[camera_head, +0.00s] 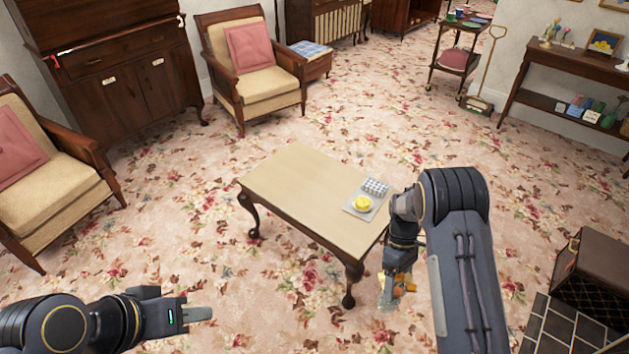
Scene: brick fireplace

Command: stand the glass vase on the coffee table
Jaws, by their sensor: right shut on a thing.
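The coffee table (290,187) stands in the middle of the room, with a pale top and dark curved legs. My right gripper (398,284) is low beside the table's near right end, below the level of its top. It is shut on the glass vase (386,298), a small see-through shape that is partly hidden by the gripper and hard to make out against the carpet. My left gripper (200,314) is at the lower left, away from the table. Its fingers show from the side, so I cannot tell whether they are apart.
A tray (355,209) with a yellow item (362,203) and a white and grey item (376,187) lies at the table's right end. The table's left and middle are bare. Armchairs (255,85) stand beyond; a dark box (597,270) is at right.

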